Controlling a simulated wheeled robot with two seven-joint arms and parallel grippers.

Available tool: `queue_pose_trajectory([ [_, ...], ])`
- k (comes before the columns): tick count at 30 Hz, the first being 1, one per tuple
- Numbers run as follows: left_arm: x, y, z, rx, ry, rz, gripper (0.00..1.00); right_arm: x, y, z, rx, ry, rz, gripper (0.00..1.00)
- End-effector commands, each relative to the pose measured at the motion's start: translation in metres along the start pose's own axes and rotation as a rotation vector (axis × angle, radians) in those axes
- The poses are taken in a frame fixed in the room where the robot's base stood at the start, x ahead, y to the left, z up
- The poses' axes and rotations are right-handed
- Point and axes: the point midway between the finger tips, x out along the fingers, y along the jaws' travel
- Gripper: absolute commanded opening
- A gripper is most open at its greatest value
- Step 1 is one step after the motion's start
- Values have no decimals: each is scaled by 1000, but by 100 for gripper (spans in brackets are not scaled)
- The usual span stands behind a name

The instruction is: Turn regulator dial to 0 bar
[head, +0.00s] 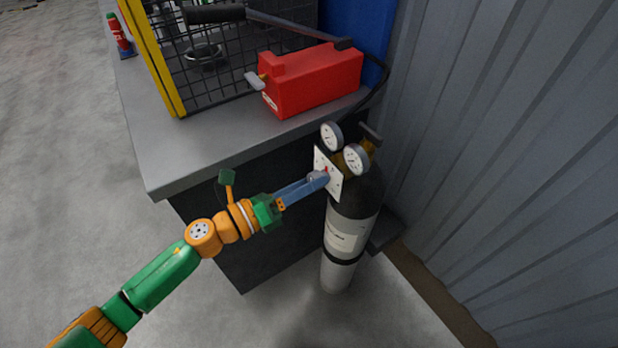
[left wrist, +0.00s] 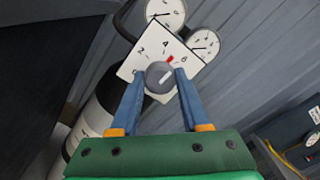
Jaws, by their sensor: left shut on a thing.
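The regulator dial is a grey round knob (left wrist: 159,77) on a white square plate (left wrist: 128,68) with numbers around it; the plate also shows in the head view (head: 334,184). A white line on the knob points up and right, toward the 6 side. A red mark (left wrist: 171,59) sits on the scale between 4 and 6. My left gripper (head: 319,179) is shut on the knob, one blue finger on each side of it in the left wrist view (left wrist: 160,84). The fingers hide part of the knob in the head view. My right gripper is in neither view.
The plate is fixed to a grey-black cylinder (head: 350,225) with two gauges (head: 356,158) (head: 331,136). A grey bench (head: 165,140) stands left of it, bearing a red container (head: 312,82) and a wire basket (head: 225,75). A corrugated wall (head: 500,150) is on the right.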

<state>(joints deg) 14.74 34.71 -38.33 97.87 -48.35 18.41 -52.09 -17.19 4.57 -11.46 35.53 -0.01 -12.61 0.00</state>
Motion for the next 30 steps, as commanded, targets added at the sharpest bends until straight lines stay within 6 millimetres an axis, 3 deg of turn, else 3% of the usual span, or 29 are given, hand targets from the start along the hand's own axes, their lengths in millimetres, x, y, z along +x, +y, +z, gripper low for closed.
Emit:
queue_pose_trajectory([
  [30, 0, -1, 2, -965, 0, 1, 0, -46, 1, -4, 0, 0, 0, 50],
])
